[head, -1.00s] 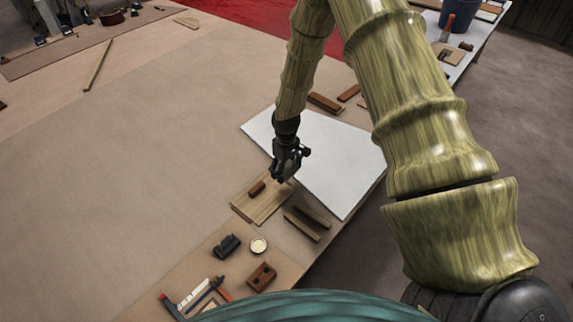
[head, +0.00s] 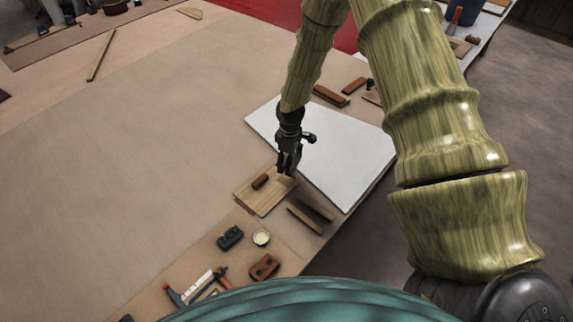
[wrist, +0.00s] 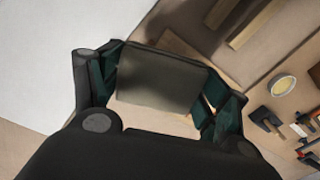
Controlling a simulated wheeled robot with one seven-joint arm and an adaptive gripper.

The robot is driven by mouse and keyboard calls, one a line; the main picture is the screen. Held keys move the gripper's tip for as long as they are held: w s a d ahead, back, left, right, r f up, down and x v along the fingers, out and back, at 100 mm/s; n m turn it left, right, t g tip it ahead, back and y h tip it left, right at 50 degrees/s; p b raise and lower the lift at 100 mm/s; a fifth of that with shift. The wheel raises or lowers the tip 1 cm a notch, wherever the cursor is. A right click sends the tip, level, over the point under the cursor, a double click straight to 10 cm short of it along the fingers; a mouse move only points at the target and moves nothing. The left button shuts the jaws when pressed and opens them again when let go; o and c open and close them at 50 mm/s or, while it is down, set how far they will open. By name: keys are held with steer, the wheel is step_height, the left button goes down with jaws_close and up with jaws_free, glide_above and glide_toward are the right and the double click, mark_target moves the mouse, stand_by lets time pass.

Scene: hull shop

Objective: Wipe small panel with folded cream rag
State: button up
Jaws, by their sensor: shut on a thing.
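My gripper (head: 287,172) hangs over the far right corner of a small wooden panel (head: 262,201), near the edge of the white board. In the wrist view its fingers (wrist: 160,85) are shut on a flat, folded piece that looks dull grey-beige in shade, the folded rag (wrist: 155,80). The rag cannot be made out in the head view, where the gripper hides it. A small brown block (head: 260,181) lies on the panel. I cannot tell whether the rag touches the panel.
A large white board (head: 335,150) lies just beyond. Two wooden strips (head: 305,219) lie right of the panel. A dark tool (head: 230,237), a round tin (head: 261,238) and a brown holed block (head: 264,266) stand nearer. The table's left side is mostly clear.

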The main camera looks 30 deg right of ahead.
mark_target(290, 179)
steer(key=n, duration=0.5)
steer(key=shift+f, duration=0.15)
steer(key=shift+f+b, duration=2.45)
steer(key=shift+f, duration=1.5)
steer(key=shift+a, duration=0.2)
steer(key=shift+c, duration=0.3)
steer(key=a, duration=0.1)
steer(key=s+a, duration=0.1)
steer(key=a, duration=0.1)
steer(key=shift+s+f, duration=0.1)
steer(key=shift+s, duration=0.1)
steer(key=shift+a+b, duration=0.1)
steer(key=shift+b, duration=0.25)
steer(key=d, duration=0.2)
steer(key=w+d+p, duration=0.1)
steer(key=shift+w+d, duration=0.2)
steer(key=shift+d, duration=0.2)
steer(key=shift+r+p, duration=2.25)
steer(key=shift+r, duration=1.9)
